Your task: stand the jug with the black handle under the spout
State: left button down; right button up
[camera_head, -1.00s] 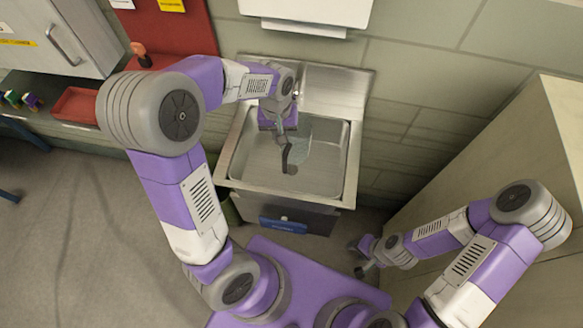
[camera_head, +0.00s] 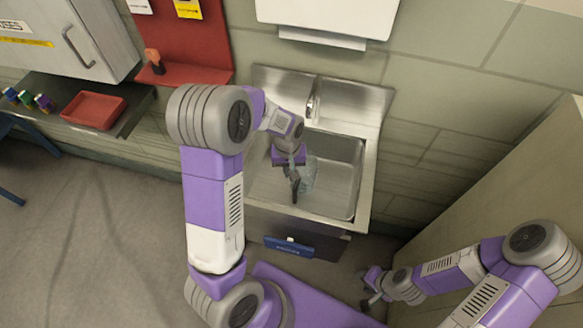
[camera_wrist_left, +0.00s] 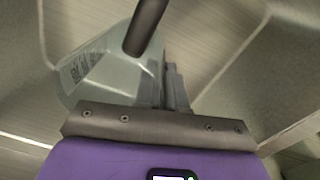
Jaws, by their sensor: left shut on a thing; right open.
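The jug (camera_head: 309,176) is clear and see-through, with a black handle (camera_head: 295,188). It is over the sink basin (camera_head: 342,158), and I cannot tell whether its base touches the bottom. My right gripper (camera_head: 370,299) is open and empty, low at the right, outside the sink.
A wall dispenser (camera_head: 325,18) hangs above the sink. A red tray (camera_head: 93,108) lies on the shelf at the left, below a grey cabinet (camera_head: 85,40). A tall pale panel (camera_head: 500,180) stands at the right. The right part of the basin is clear.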

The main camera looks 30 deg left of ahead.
pick_arm(q)
jog(key=shift+w+a+f, duration=0.1)
jog(key=shift+w+a, duration=0.05)
jog(key=shift+w, duration=0.6)
jog(key=shift+w+f+b, duration=0.1)
jog(key=shift+f+b, duration=0.2)
jog(key=shift+f, duration=0.2)
jog(key=shift+f, duration=0.15)
jog(key=c, duration=1.3)
grip_release()
jog(key=shift+o, duration=0.2)
